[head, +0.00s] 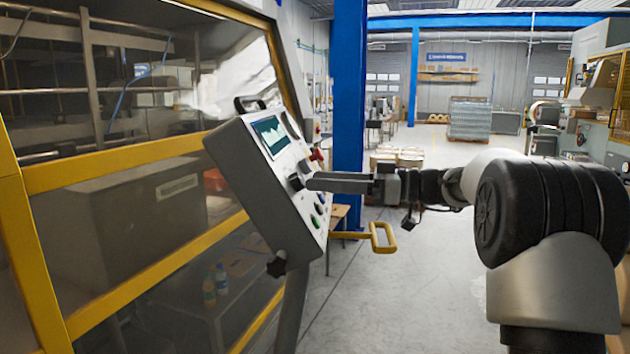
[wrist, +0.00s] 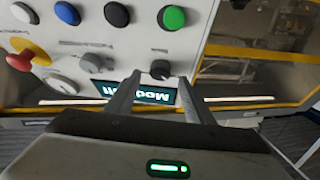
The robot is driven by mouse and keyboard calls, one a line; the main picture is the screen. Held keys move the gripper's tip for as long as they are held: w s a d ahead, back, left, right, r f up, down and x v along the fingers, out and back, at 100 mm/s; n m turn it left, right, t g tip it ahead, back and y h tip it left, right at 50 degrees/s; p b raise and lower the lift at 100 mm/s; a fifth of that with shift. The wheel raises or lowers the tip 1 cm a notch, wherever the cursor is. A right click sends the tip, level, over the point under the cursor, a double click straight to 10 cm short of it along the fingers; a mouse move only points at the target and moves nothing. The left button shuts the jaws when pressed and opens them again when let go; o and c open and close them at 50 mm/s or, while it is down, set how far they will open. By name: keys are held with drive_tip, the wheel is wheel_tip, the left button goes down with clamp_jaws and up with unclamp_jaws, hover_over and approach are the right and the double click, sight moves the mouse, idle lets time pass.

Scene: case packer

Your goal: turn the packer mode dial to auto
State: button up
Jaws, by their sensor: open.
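The packer's control panel (head: 262,200) is a tilted light-grey box at the centre left in the head view. A small black dial (head: 296,181), which looks like the mode dial, sits below its screen. My gripper (head: 312,182) reaches it from the right. In the wrist view the dial (wrist: 160,70) shows between the two fingertips of my gripper (wrist: 160,78), which are open on either side of it. I cannot tell whether either finger touches it. The dial's setting and its small label are too blurred to read.
In the wrist view a green button (wrist: 172,18), other knobs and a red emergency stop (wrist: 20,60) share the panel. In the head view a yellow handle (head: 380,238) sticks out below, and a yellow-framed guard (head: 120,162) stands left.

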sight(298, 182)
drive_tip(key=shift+x, duration=1.15)
drive_tip(key=c, duration=1)
drive_tip(key=shift+c, duration=0.2)
